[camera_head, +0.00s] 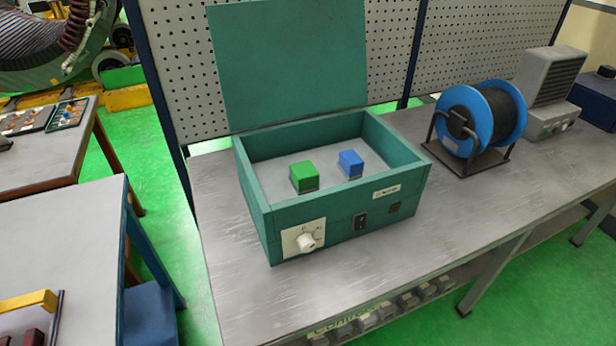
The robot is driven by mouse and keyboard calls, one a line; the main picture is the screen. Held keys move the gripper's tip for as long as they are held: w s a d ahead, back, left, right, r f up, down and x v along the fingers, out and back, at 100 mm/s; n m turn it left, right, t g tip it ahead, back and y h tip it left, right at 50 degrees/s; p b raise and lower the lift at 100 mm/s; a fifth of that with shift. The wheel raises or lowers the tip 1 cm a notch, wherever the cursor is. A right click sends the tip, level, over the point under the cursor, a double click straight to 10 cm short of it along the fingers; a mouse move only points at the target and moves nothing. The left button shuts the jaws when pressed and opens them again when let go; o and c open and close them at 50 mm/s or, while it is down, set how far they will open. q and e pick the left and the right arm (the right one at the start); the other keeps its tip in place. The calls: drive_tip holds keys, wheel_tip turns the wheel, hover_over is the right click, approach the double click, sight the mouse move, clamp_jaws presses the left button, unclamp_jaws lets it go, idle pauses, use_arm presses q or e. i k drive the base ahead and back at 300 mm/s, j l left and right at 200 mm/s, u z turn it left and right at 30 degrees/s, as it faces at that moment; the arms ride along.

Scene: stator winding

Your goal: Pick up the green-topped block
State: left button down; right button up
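A green-topped block (304,176) stands inside an open teal box (262,215) on the grey workbench. It sits left of the middle of the box's pale floor, and its lower edge is dark. A blue-topped block (350,164) stands to its right, apart from it. The box's lid (290,60) is raised at the back. Neither of my grippers shows in the head view.
The box's front wall has a white knob (306,241) and dark switches. A blue cable reel (480,118) and a grey vented unit (550,85) stand to the right. A perforated panel (185,60) rises behind. The workbench (380,255) is clear in front of the box.

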sight(305, 178)
drive_tip(key=l+z, duration=0.45)
drive_tip(key=l, duration=0.95)
